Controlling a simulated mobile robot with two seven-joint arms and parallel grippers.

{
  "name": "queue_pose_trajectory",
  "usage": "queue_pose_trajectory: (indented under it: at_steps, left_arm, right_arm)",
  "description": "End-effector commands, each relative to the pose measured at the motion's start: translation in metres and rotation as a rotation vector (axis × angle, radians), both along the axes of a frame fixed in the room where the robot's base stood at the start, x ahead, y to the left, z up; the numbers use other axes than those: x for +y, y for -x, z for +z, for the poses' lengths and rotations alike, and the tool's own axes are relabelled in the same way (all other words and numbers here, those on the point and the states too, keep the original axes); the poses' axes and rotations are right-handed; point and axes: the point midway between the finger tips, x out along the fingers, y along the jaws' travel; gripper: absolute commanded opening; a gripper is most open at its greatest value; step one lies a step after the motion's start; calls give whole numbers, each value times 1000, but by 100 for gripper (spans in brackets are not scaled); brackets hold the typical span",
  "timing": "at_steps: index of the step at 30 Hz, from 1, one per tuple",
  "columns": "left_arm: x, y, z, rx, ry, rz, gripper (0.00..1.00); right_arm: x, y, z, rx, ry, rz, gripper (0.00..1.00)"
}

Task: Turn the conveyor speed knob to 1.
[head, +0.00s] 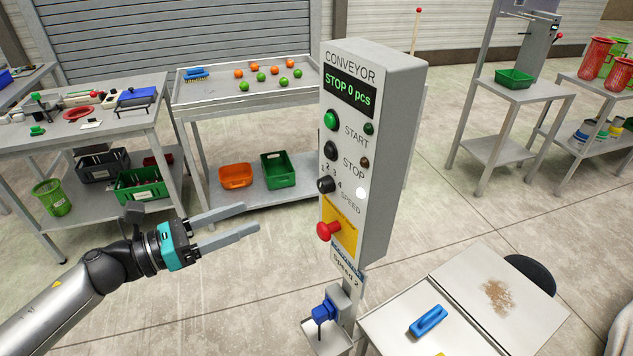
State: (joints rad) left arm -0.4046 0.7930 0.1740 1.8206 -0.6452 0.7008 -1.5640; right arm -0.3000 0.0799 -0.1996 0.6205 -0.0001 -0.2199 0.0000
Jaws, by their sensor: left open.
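The conveyor control box (377,150) stands upright on a post in the middle of the head view. Its display (349,95) reads "STOP 0 pcs". The black speed knob (326,185) sits below the stop button (330,150), with numbers 1 to 4 around it. The knob's pointer is too small to read. A label (345,272) under the box reads "Speed 2". My left gripper (252,219) is open and empty, left of the box and a little lower than the knob, with its fingers pointing right. My right gripper is not in view.
A red emergency button (328,230) on a yellow plate sticks out just below the knob. The green start button (331,119) is above. A blue device (325,310) hangs lower on the post. A table (450,325) with a blue brush (428,321) stands at front right.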

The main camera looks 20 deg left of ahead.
Motion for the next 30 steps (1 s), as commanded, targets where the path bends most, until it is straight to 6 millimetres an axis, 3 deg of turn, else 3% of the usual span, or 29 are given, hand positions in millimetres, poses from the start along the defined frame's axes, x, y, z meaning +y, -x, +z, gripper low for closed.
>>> queue_pose_trajectory:
  at_steps: [30]
  left_arm:
    - [-87,-94,2,-1,5,3,70]
  right_arm:
    - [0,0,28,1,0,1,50]
